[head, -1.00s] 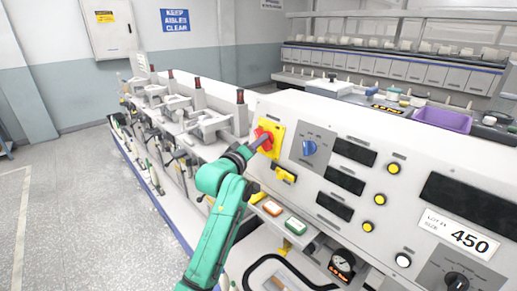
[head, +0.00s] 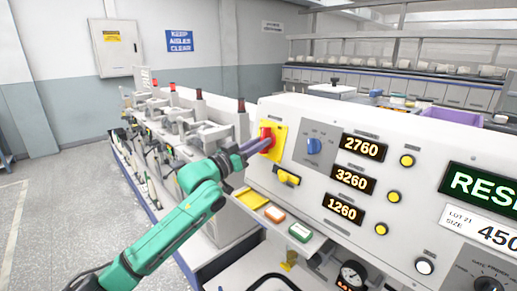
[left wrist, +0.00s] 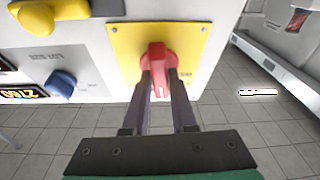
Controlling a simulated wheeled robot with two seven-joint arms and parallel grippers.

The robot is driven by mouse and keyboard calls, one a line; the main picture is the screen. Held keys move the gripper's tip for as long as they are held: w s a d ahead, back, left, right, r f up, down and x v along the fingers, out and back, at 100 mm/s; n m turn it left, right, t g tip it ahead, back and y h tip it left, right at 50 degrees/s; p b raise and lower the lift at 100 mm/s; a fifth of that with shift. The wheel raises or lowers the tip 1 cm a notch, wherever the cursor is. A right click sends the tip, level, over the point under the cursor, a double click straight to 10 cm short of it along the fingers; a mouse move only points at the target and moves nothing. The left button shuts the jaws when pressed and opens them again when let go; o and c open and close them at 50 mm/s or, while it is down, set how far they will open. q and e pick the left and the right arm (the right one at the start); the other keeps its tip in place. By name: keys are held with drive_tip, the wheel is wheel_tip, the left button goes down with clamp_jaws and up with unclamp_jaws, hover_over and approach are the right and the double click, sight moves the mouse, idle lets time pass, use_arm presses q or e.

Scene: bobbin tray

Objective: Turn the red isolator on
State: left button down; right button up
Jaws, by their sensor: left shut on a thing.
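The red isolator (head: 266,136) is a rotary handle on a yellow plate (head: 278,146) at the left end of the machine's pale front panel. Its handle looks upright in the head view. In the left wrist view the red handle (left wrist: 158,62) points toward the gripper, between the two dark fingers. My left gripper (head: 258,145) is shut on this handle, and its fingertips partly hide it in the head view. The left gripper also shows in the left wrist view (left wrist: 160,82). My right gripper is not in view.
A blue knob (head: 313,146) and lit displays (head: 352,180) reading 2760, 3260 and 1260 are right of the isolator. A yellow handle (head: 287,177) sits below it. Floor (head: 60,215) is clear at left.

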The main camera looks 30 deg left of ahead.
use_arm(q)
drive_tip(key=shift+r+m+h, duration=0.15)
drive_tip(key=shift+m+h, duration=0.15)
drive_tip(key=shift+m, duration=0.5)
drive_tip(key=c, duration=0.8)
unclamp_jaws()
drive_tip(key=shift+c, duration=0.2)
drive_tip(key=shift+o, duration=0.6)
drive_tip(key=shift+w+d+f, duration=0.1)
drive_tip(key=shift+w+f, duration=0.1)
drive_tip(key=shift+w, duration=0.1)
drive_tip(key=b+v, duration=0.3)
drive_tip(key=v, duration=1.1)
drive_tip(key=shift+s+a+r, duration=0.2)
drive_tip(key=shift+s, duration=0.05)
drive_tip(key=shift+a, duration=0.1)
